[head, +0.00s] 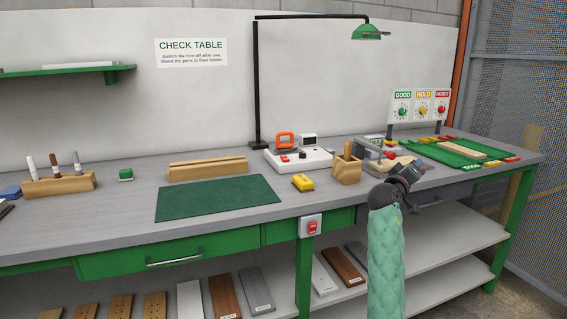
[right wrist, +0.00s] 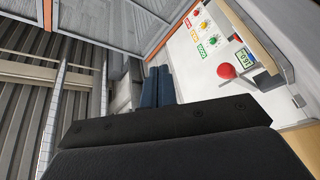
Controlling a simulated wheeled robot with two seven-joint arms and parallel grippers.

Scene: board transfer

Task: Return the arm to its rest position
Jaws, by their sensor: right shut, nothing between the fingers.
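My right arm, in a green quilted sleeve, rises from the bottom of the head view. My left arm and gripper are not in view.
The grey bench (head: 120,215) carries a green mat (head: 218,198), a yellow block (head: 303,182), a wooden holder (head: 347,167) and a green tray (head: 425,153). A red ball knob (right wrist: 226,71) is close to the gripper. A mesh fence (head: 515,110) stands at right.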

